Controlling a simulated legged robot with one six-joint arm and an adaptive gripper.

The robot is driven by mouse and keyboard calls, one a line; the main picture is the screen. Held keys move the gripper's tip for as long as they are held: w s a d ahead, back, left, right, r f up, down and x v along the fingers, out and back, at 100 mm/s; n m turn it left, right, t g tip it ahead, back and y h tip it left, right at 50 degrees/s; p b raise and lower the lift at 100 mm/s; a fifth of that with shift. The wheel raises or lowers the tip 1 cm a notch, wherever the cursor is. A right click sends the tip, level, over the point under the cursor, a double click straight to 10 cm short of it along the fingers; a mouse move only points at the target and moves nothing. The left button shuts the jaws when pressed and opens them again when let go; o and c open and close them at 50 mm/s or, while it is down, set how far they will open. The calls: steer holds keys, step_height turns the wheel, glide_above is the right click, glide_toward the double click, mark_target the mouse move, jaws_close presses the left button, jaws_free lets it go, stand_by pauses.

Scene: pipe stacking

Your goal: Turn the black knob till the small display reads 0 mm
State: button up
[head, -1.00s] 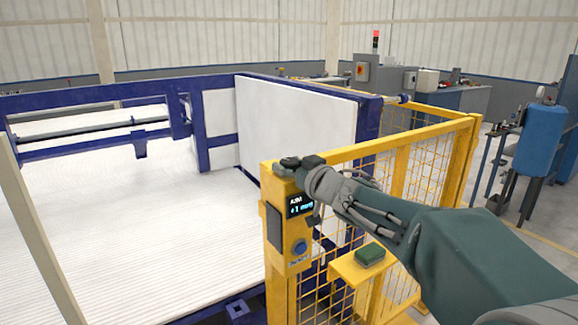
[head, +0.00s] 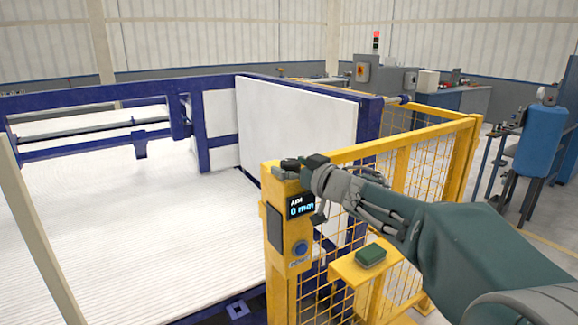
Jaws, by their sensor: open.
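The small display (head: 301,206) sits near the top of the yellow post and reads 0 mm in pale blue digits. My gripper (head: 291,165) is at the top of the post, just above the display, with my arm reaching in from the right. It is open. The black knob cannot be made out apart from the dark gripper parts there, so I cannot tell whether the fingers touch it.
A blue button (head: 301,249) is lower on the yellow post (head: 276,285). A green block (head: 370,255) lies on a yellow shelf (head: 352,276) beside the mesh fence (head: 420,165). A white panel (head: 293,125) in a blue frame stands behind. A pipe layer (head: 120,230) covers the left.

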steer(key=shift+d, duration=0.1)
steer(key=v, duration=1.1)
steer(key=shift+s+d, duration=0.25)
steer(key=shift+s, duration=0.05)
steer(key=s+d+f+m+t+h, duration=0.1)
steer(key=s+d+f+m+h, duration=0.1)
steer(key=s+d+m+h, duration=0.35)
steer(key=s+d+f+m+h, duration=0.2)
steer(key=s+d+m+h, duration=0.15)
steer(key=d+h, duration=0.4)
steer(key=s+a+f+g, duration=0.4)
steer(key=s+f+g, duration=0.4)
steer(key=s+f, duration=0.5)
steer(key=s, duration=0.4)
steer(key=shift+a, duration=0.2)
